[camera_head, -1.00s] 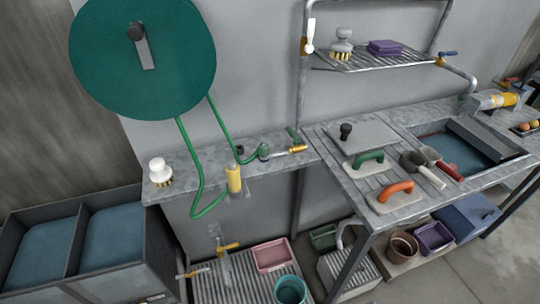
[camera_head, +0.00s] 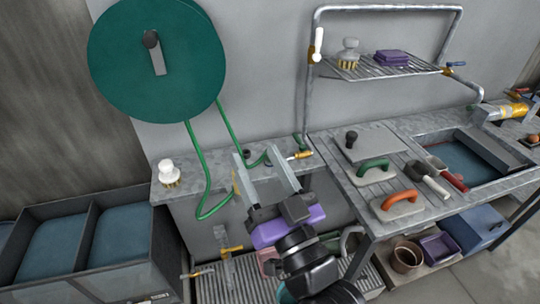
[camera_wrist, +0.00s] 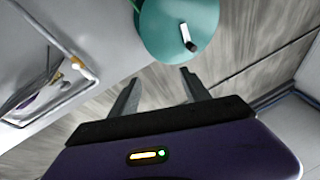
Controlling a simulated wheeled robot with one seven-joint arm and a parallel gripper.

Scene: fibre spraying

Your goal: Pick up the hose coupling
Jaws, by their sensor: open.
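My gripper (camera_head: 256,154) is open and empty, in front of the wall ledge in the head view; its two fingers also show in the wrist view (camera_wrist: 159,80). A green hose (camera_head: 201,160) hangs from the round reel (camera_head: 125,62) and loops below the ledge. A thin yellow strip (camera_head: 236,183) shows at the loop's end, beside my left finger; it looks like the coupling, mostly hidden by my gripper. A brass-coloured fitting (camera_head: 300,155) lies on the ledge, right of my fingers. The wrist view shows the reel (camera_wrist: 178,25) but no coupling.
A white-topped brush (camera_head: 168,173) stands at the ledge's left end. The worktop at right holds floats (camera_head: 399,205) and a sink (camera_head: 465,155). A rack (camera_head: 390,67) with a brush and purple sponge is above. Bins (camera_head: 120,235) stand at lower left.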

